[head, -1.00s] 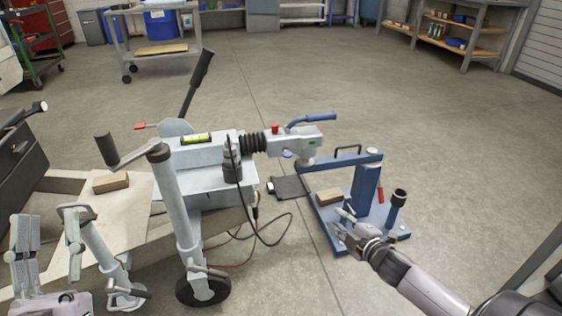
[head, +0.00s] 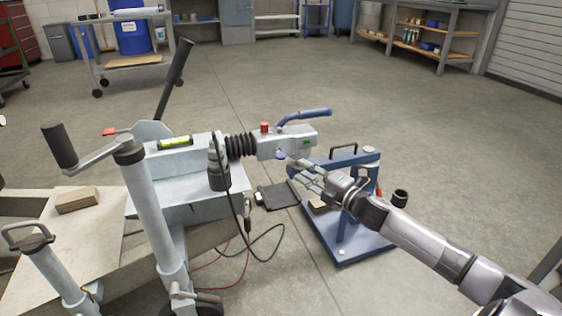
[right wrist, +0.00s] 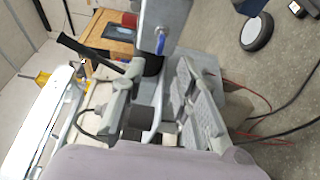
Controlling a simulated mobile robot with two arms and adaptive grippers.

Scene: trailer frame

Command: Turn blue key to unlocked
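The blue key (head: 281,154) sits low on the side of the grey coupling head (head: 285,142). In the right wrist view the blue key (right wrist: 160,42) sticks out from the grey metal, beyond the fingertips. My right gripper (head: 299,172) is just below and to the right of the key in the head view, apart from it. In the right wrist view my right gripper (right wrist: 160,72) has its fingers spread, with nothing held between them. My left gripper is out of view.
The blue stand (head: 345,235) is beneath my right arm. A blue coupling handle (head: 305,115) and red knob (head: 264,127) are above the key. A black bellows (head: 240,147) is to its left, with a hanging cable (head: 270,250) below.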

